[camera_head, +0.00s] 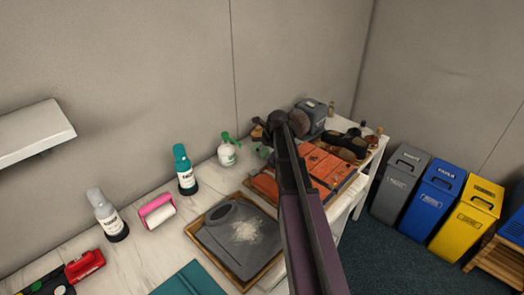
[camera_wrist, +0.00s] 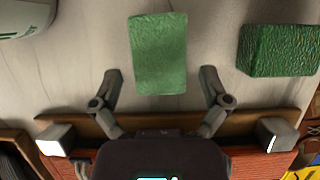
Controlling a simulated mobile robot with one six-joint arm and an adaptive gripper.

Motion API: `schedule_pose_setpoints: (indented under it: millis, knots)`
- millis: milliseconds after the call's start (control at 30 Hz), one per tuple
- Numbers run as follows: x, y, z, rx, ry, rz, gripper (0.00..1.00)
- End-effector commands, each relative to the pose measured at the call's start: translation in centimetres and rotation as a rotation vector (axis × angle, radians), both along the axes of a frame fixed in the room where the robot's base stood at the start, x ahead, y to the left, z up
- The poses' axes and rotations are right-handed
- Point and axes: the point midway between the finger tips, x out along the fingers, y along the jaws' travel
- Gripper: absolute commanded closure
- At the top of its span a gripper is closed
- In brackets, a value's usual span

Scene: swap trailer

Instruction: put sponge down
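A green sponge (camera_wrist: 158,52) lies on the light marble-like surface in the wrist view, straight ahead of my gripper (camera_wrist: 159,78). My gripper is open, with one finger on each side of the sponge's near end and a gap to both sides. Nothing is held between the fingers. A second, darker green block (camera_wrist: 280,50), sponge-like, lies to the right. In the head view my arm hides most of the spot around the gripper.
A wooden tray rim (camera_wrist: 250,122) with an orange-red surface lies below my gripper. A white spray bottle (camera_head: 227,152) stands close by. Several bins, one blue (camera_head: 432,195), stand right of the table.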

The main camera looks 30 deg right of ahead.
Motion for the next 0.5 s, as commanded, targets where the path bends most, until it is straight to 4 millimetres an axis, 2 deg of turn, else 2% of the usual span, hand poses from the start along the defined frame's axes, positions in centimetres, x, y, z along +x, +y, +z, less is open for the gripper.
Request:
schedule_pose_setpoints:
  millis: [500]
  knots:
    - [0.0, 0.01, 0.49, 0.0, 0.0, 0.0, 0.01]
